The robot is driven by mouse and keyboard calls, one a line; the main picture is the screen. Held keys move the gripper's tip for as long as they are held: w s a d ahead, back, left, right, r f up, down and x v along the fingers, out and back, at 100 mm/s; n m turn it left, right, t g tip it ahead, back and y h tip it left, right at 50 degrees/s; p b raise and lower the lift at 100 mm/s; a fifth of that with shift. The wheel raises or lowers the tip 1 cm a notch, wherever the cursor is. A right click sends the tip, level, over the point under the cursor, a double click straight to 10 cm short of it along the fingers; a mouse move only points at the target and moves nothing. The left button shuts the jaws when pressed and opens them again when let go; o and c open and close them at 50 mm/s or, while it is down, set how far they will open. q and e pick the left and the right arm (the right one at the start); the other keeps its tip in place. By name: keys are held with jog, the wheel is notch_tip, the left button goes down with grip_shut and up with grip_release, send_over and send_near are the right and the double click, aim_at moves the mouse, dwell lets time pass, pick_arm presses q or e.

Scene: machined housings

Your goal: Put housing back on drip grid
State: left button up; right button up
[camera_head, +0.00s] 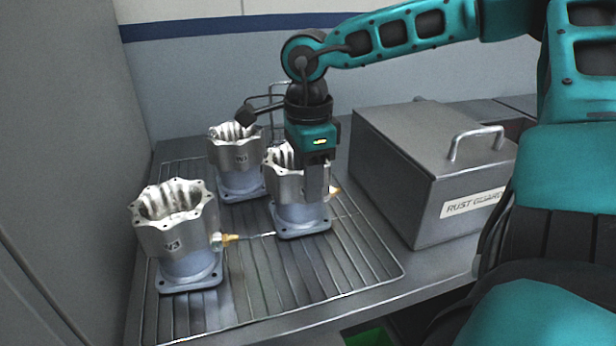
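Three machined housings with scalloped silver tops and blue-grey lower bodies stand upright on the wire drip grid (345,275). One housing (175,225) is at the front left, with a brass fitting on its right side. Another housing (236,165) is at the back. The third housing (290,205) is at the right. My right gripper (316,190) points down at the third housing, with a grey finger overlapping the right part of its rim. The other finger is hidden, so its grip is unclear. My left gripper is out of view.
A grey metal box (400,185) with a lid handle and a "RUST GUARD" label stands right of the grid. A wire frame (268,100) stands behind the housings. A grey panel (60,150) bounds the left. The grid's front right part is bare.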

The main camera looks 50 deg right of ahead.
jog(key=shift+o, duration=0.9)
notch_tip(320, 180, up, 12)
jog(key=p, duration=0.1)
dwell(0.3)
